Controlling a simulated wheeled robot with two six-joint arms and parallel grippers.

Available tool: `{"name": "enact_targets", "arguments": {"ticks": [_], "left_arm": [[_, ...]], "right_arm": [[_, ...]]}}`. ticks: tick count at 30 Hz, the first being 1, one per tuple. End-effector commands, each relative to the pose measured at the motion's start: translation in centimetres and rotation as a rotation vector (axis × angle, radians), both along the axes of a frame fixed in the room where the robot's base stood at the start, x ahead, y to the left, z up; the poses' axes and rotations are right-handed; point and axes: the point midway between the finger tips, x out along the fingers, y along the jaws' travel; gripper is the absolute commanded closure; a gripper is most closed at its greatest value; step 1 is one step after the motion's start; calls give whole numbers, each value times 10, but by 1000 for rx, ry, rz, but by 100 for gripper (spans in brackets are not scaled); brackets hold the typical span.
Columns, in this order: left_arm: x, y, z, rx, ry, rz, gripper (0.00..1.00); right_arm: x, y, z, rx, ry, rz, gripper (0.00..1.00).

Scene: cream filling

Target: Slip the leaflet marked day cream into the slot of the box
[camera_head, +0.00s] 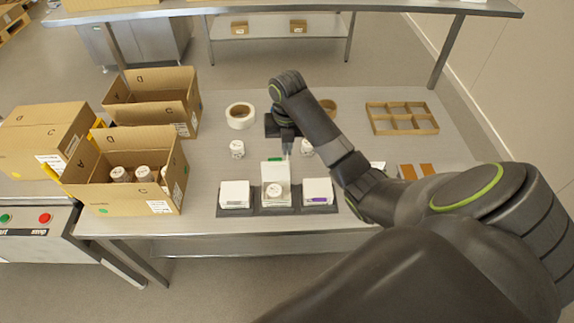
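My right gripper (287,149) points down just behind the raised lid of the middle white box. Its fingers are small and dark here, and I cannot tell whether they are open or hold anything. The middle box (274,170) stands open on a dark mat, with a green mark at its lid's top edge and a white jar (276,192) at its front. A white box (235,194) is on its left and another with a purple mark (317,192) on its right. I cannot make out a slot or a day cream leaflet. A white item (378,167) is partly hidden by my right arm. My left gripper is out of view.
Two jars (237,148) (307,147) stand behind the boxes. Open cartons (130,192) (152,98), one holding jars, fill the left. Two orange-brown pieces (407,172) (427,169) lie at right.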

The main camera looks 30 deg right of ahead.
Motion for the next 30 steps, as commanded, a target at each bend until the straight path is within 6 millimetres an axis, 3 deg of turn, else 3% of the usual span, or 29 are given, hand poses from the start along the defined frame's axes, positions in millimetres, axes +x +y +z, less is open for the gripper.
{"name": "enact_targets", "arguments": {"ticks": [1, 3, 21, 24, 30], "left_arm": [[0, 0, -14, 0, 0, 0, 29], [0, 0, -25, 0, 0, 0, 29], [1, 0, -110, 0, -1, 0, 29], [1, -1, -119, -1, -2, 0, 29], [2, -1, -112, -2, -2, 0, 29]], "right_arm": [[0, 0, -14, 0, 0, -1, 100], [0, 0, -25, 0, 0, -1, 100], [0, 0, -110, 0, 0, -2, 100], [0, 0, -120, 0, 0, -2, 100], [-1, 1, -139, 1, 4, -3, 100]]}}
